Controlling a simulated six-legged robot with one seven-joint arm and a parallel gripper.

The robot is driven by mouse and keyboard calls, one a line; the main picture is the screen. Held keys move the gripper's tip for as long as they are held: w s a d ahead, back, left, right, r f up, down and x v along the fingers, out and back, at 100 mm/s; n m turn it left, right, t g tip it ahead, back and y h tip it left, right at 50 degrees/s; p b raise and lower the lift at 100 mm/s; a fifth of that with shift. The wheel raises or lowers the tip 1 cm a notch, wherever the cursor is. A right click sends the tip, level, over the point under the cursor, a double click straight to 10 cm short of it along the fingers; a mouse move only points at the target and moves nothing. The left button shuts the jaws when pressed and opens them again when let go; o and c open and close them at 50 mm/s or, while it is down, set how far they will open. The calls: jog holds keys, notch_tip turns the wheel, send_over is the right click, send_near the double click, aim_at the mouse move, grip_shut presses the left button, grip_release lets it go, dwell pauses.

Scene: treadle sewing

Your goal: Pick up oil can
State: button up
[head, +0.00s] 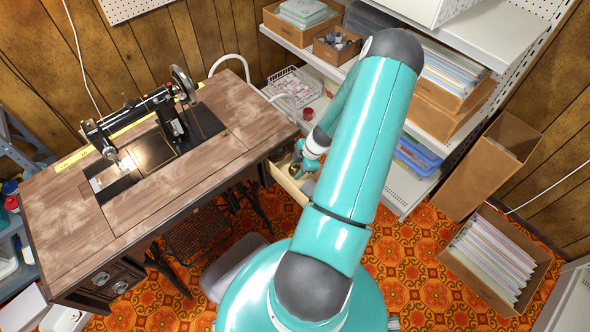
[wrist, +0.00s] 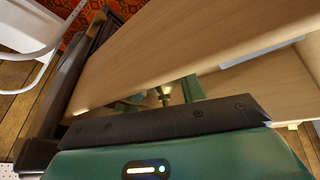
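A small brass-coloured thing, which looks like the oil can (head: 293,171), is in the open pale wooden drawer (head: 286,186) at the right end of the sewing table. My gripper (head: 298,160) reaches down at this drawer, right by the brass thing. In the wrist view a brass bit of the can (wrist: 164,94) shows between the drawer's wooden wall (wrist: 170,50) and the dark edge of my gripper. Most of the can is hidden there. My fingertips are mostly hidden, so I cannot tell whether they are open or shut, or touching the can.
The sewing table (head: 190,165) with its black machine (head: 135,120) stands left of the drawer. A grey stool (head: 228,268) is below its front edge. Shelves with boxes (head: 440,115) are to the right. A box of papers (head: 497,262) stands on the orange patterned floor (head: 420,270).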

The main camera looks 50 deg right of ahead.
aim_at(297, 167)
jog(key=shift+c, duration=1.1)
jog(key=shift+r, duration=0.5)
notch_tip(297, 167, up, 2)
jog(key=shift+r, duration=0.15)
jog(key=s+a+r, duration=0.1)
jog(key=s+r, duration=0.2)
jog(key=s, duration=0.1)
jog(key=s+a+r, duration=0.1)
jog(key=s+r, duration=0.2)
jog(key=s, duration=0.2)
jog(key=s+a+r, duration=0.1)
jog(key=s+r, duration=0.2)
jog(key=s, duration=0.1)
jog(key=shift+s+r, duration=0.15)
jog(key=shift+r, duration=0.2)
